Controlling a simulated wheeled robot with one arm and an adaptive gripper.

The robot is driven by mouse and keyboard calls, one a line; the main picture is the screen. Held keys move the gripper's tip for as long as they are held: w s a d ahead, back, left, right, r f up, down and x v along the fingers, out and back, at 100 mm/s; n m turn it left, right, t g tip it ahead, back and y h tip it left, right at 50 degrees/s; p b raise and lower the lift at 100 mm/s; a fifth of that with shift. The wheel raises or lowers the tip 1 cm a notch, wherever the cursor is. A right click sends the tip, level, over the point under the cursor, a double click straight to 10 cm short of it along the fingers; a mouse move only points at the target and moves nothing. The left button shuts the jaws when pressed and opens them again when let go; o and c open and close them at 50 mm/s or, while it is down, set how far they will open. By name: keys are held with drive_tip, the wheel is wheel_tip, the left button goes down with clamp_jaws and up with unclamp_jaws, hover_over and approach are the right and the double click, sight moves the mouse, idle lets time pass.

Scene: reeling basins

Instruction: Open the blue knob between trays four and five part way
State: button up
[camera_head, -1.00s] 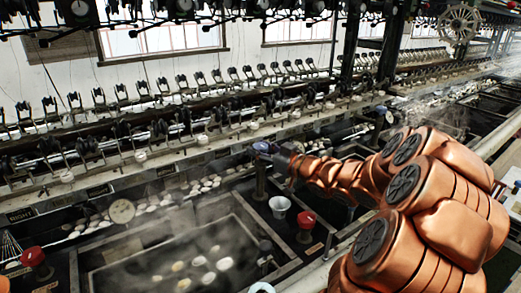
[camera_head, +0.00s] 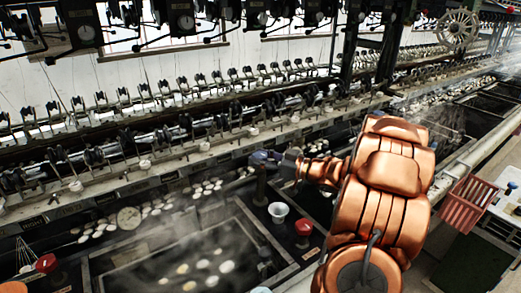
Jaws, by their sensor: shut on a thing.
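The blue knob (camera_head: 259,157) sits on top of a dark upright post between two basins, near the picture's middle. My gripper (camera_head: 272,159) reaches it from the right at the end of my copper arm and is shut on it. The fingers are small and dark here, and they partly hide the knob. How far the knob is turned cannot be told. Below it a basin (camera_head: 238,208) holds steaming water with several pale cocoons.
Another red knob (camera_head: 46,263) is at lower left. A red crate (camera_head: 469,203) is at right. Reeling machinery lines the back.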

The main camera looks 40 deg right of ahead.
drive_tip(key=shift+n+g+y+p, duration=1.9)
drive_tip(key=shift+n+y, duration=0.1)
drive_tip(key=shift+y, duration=0.5)
drive_tip(key=shift+n+g+y, duration=0.4)
drive_tip(key=shift+g, duration=0.1)
drive_tip(key=o, duration=1.2)
drive_tip(key=shift+c, duration=0.2)
drive_tip(key=v, duration=1.2)
